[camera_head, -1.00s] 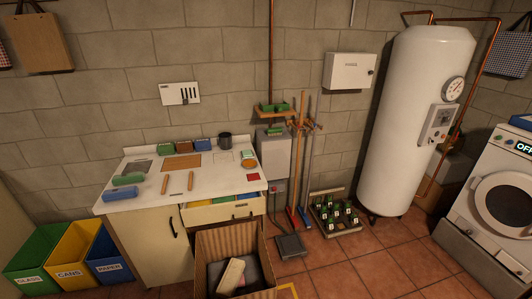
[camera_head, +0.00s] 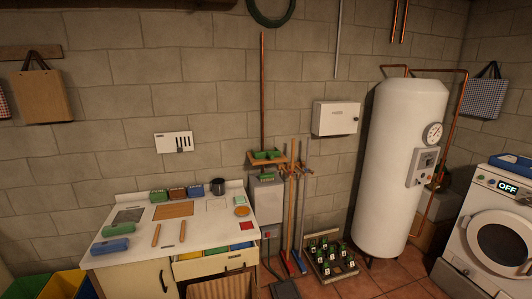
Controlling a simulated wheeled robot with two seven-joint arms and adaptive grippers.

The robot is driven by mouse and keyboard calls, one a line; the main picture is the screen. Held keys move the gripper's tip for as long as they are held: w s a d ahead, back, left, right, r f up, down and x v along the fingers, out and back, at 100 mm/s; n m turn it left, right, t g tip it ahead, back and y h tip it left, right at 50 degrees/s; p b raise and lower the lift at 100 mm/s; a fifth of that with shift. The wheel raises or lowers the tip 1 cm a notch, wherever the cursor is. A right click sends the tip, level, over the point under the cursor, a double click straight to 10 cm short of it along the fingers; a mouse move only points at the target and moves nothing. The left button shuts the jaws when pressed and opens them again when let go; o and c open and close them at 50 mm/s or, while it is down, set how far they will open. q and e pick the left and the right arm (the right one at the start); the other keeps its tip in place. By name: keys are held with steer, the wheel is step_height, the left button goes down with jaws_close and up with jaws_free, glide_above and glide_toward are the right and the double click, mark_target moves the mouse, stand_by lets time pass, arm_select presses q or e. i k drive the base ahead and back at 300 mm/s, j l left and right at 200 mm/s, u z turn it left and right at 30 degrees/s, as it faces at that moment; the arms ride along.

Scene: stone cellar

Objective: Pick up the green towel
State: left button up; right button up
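A green rounded bundle (camera_head: 118,229), which looks like the towel, lies on the left part of the white worktop (camera_head: 190,236). A blue bundle (camera_head: 109,246) lies right in front of it, close or touching. Whether the green bundle is folded or rolled is too small to tell. Neither of my grippers shows in the head view.
Two wooden sticks (camera_head: 156,235), a brown board (camera_head: 174,210), small coloured boxes (camera_head: 178,192) and a dark mug (camera_head: 218,187) share the worktop. A crate of small green items (camera_head: 330,258) stands on the floor, right.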

mark_target(129, 227)
steer(key=u, duration=1.35)
